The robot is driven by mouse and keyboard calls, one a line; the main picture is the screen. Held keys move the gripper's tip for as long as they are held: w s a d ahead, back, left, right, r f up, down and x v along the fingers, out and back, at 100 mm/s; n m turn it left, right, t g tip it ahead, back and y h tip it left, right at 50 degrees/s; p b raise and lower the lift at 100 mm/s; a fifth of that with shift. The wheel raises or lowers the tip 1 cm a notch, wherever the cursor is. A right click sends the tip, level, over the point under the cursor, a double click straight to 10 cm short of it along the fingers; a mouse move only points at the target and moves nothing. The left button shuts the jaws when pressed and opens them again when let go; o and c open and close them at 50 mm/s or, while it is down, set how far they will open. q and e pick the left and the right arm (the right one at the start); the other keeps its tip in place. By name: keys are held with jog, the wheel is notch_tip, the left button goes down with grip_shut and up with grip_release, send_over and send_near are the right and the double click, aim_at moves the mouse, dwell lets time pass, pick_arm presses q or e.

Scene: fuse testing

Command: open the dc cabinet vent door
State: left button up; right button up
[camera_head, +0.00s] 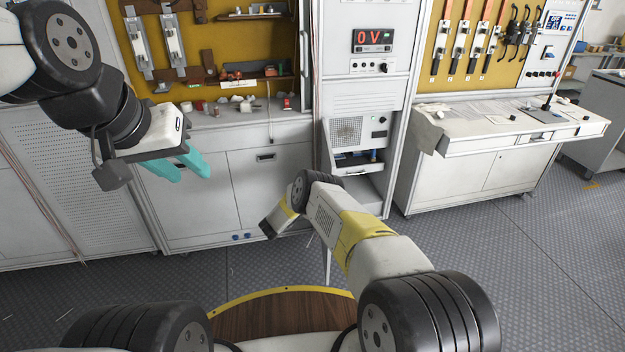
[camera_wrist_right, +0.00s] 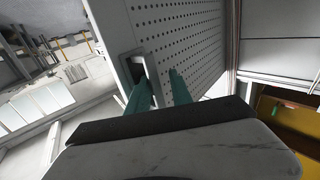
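The vent door is a white perforated panel (camera_wrist_right: 175,40) in the right wrist view, with a rectangular frame handle (camera_wrist_right: 138,57) near its left edge. My right gripper (camera_wrist_right: 158,78) is at this handle, its teal fingers apart. One finger is at the handle's opening, the other beside it over the perforated face; firm contact cannot be told. In the head view the DC cabinet (camera_head: 365,85) with the red "0 V" display stands in the centre. My right arm reaches its lower part and hides the door and right fingertips. My left gripper (camera_head: 190,172) is raised at left, open and empty.
A grey cabinet with another perforated panel (camera_head: 65,140) stands at left. A tool-covered counter (camera_head: 225,119) is behind my left gripper. A white desk (camera_head: 480,137) stands right of the DC cabinet. The patterned floor (camera_head: 520,270) at right is clear.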

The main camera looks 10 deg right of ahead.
jog(key=shift+w+d+r, duration=0.1)
jog(key=shift+r, duration=0.2)
jog(key=v, duration=0.8)
jog(key=shift+f, duration=0.25)
